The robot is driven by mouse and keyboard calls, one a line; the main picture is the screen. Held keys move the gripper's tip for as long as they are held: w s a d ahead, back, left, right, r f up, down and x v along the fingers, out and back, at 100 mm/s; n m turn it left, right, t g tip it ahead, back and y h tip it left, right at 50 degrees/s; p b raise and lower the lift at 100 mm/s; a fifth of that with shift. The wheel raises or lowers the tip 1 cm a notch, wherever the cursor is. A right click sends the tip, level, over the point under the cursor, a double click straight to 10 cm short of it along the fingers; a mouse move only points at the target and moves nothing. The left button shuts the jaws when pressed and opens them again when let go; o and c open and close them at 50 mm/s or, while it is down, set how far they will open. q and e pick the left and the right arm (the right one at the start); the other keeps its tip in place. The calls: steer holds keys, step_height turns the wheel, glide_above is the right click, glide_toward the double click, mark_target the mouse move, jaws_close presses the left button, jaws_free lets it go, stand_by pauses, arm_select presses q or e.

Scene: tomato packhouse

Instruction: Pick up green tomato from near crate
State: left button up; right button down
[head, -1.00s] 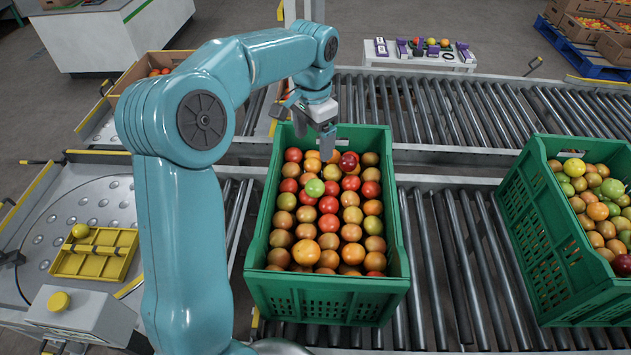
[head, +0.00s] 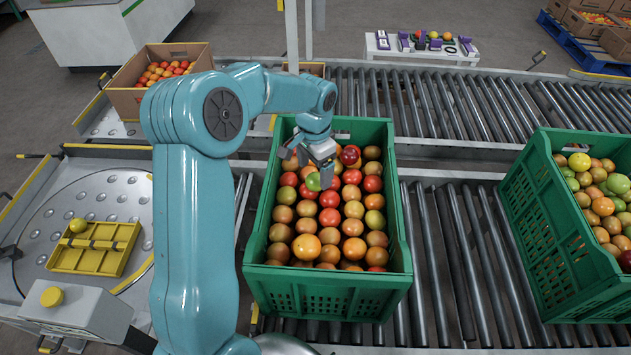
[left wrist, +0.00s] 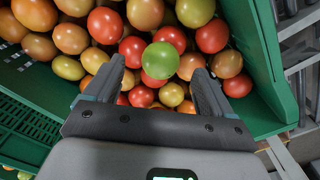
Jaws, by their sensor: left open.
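The green tomato (head: 313,182) lies on top of the red and orange tomatoes in the near green crate (head: 327,281). In the left wrist view the green tomato (left wrist: 159,60) shows ahead of the jaws, between the lines of the two fingers. My left gripper (head: 309,176) is over the crate, just at the green tomato, and partly covers it in the head view. In the left wrist view the left gripper (left wrist: 158,84) has its fingers spread with nothing held between them. My right gripper is not in view.
Other tomatoes surround the green one closely. A second green crate (head: 566,249) of mixed tomatoes stands to the right on the rollers. A yellow tray (head: 95,262) lies at left. A cardboard box (head: 126,103) of tomatoes stands behind. The rollers between the crates are clear.

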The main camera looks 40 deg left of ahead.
mark_target(315, 176)
arm_select(q)
step_height(315, 176, down, 4)
steer(key=shift+w+r, duration=0.1)
steer(key=shift+w, duration=0.05)
steer(key=shift+c, duration=0.3)
steer(key=c, duration=0.8)
steer(key=shift+r, duration=0.1)
